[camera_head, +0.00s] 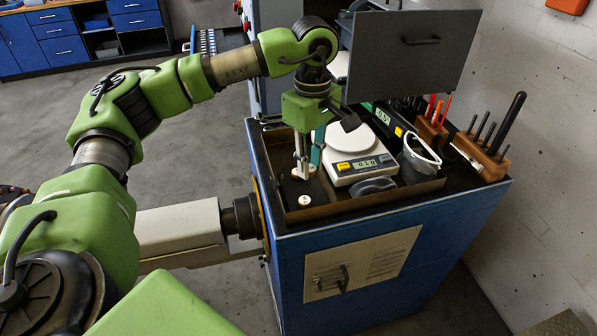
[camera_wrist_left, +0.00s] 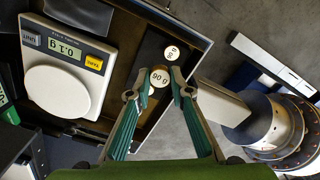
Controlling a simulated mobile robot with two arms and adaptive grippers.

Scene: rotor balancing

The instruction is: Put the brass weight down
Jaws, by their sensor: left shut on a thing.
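My left gripper (camera_head: 305,168) points down over the tray and is shut on a round brass weight (camera_wrist_left: 160,77) with a pale, marked top. In the head view that weight (camera_head: 304,174) shows at the fingertips, low over the black pad (camera_head: 291,185); I cannot tell if it touches the pad. In the left wrist view the fingertips (camera_wrist_left: 163,89) sit at its sides. A second, smaller weight (camera_head: 305,200) stands on the pad nearer the front; it also shows in the left wrist view (camera_wrist_left: 171,53). My right gripper is not in view.
A white scale (camera_head: 345,180) with a lit display stands right of the pad in the brown tray (camera_head: 300,215); its plate (camera_wrist_left: 58,92) is empty. A dark grey cup (camera_head: 418,168) stands right of it. Tool blocks (camera_head: 481,158) line the cabinet's right side.

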